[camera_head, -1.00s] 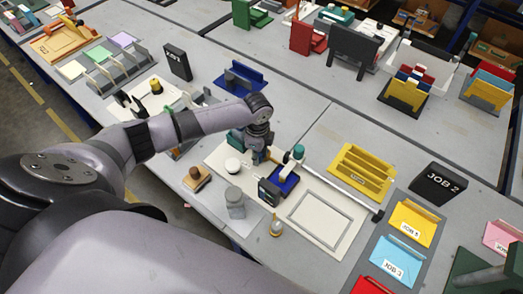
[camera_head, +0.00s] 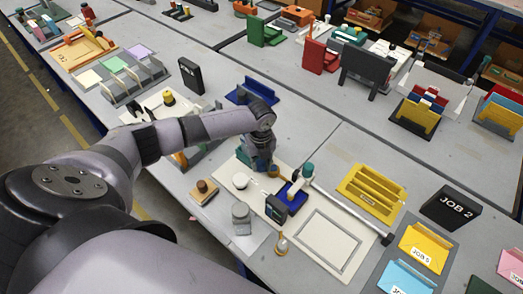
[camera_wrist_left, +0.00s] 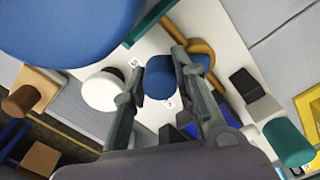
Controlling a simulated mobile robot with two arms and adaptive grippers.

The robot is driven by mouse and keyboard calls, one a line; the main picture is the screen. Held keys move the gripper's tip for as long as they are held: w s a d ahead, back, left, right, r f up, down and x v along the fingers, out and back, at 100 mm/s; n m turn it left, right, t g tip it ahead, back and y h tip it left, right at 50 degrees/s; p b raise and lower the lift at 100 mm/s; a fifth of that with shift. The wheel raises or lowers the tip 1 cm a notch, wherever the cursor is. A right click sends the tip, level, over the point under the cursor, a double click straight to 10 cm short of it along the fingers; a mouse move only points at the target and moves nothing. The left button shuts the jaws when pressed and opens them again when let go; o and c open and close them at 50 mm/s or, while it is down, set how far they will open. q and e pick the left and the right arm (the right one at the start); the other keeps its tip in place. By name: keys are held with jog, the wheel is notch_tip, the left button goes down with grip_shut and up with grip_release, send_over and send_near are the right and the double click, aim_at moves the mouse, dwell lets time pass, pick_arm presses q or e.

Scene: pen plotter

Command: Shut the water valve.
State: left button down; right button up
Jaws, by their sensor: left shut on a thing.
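My left gripper (camera_head: 259,163) reaches down over the white plotter board (camera_head: 297,255). In the left wrist view, the fingers of my left gripper (camera_wrist_left: 160,92) are closed around a round blue knob (camera_wrist_left: 160,76), seen from above. Small printed marks show on the white surface beside the knob, too small to read surely. A bent brass-coloured part (camera_wrist_left: 201,47) lies just beyond the right finger. A large blue rounded body (camera_wrist_left: 65,25) fills the upper left of the wrist view. The valve's inner position cannot be seen. My right gripper is out of view.
A teal-topped part (camera_head: 307,169) and a long rod (camera_head: 350,212) lie to the right. A yellow rack (camera_head: 371,190) stands farther right.

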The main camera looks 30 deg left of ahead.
pick_arm(q)
jog(key=shift+w+a+m, duration=0.1)
jog(key=shift+w+m, duration=0.1)
jog(key=shift+m, duration=0.3)
jog(key=shift+r, duration=0.1)
jog(key=c, duration=1.3)
grip_release()
notch_tip(320, 180, up, 12)
